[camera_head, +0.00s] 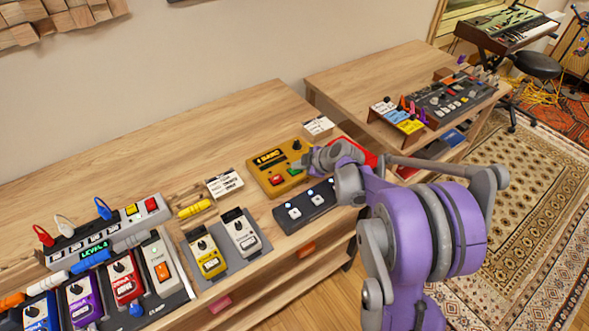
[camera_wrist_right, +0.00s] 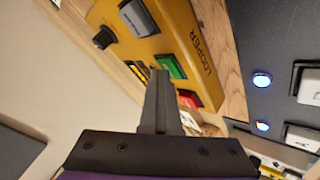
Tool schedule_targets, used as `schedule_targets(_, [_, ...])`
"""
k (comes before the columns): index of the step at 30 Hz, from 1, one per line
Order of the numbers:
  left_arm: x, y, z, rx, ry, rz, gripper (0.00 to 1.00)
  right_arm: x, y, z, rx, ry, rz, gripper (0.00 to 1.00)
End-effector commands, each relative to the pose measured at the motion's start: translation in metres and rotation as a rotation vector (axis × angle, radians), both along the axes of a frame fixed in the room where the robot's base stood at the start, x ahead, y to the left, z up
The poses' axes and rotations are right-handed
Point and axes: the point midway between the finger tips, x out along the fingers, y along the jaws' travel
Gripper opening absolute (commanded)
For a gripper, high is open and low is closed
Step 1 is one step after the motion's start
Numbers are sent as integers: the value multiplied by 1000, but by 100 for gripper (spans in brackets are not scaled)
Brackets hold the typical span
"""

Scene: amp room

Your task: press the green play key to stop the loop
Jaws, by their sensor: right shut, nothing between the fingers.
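The yellow looper box (camera_head: 266,181) stands on the wooden bench. My right gripper (camera_head: 301,162) is at the looper's right side in the head view. In the wrist view its shut, empty fingers (camera_wrist_right: 160,73) end right beside the green key. Whether they touch it I cannot tell. My left gripper is not in view.
Several pedals crowd the left, with a grey two-pedal board (camera_head: 220,262) nearer. Bare wood lies behind the looper.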

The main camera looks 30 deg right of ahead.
Motion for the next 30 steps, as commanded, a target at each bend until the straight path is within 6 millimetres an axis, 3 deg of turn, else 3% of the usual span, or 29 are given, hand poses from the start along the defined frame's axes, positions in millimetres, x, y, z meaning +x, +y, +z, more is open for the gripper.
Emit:
schedule_targets(8, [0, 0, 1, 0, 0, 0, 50, 0, 0, 0, -1, 1, 1, 0])
schedule_targets(19, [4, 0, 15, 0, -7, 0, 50, 0, 0, 19, -1, 0, 1, 0])
schedule_targets(30, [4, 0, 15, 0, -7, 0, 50, 0, 0, 19, 0, 0, 0, 0])
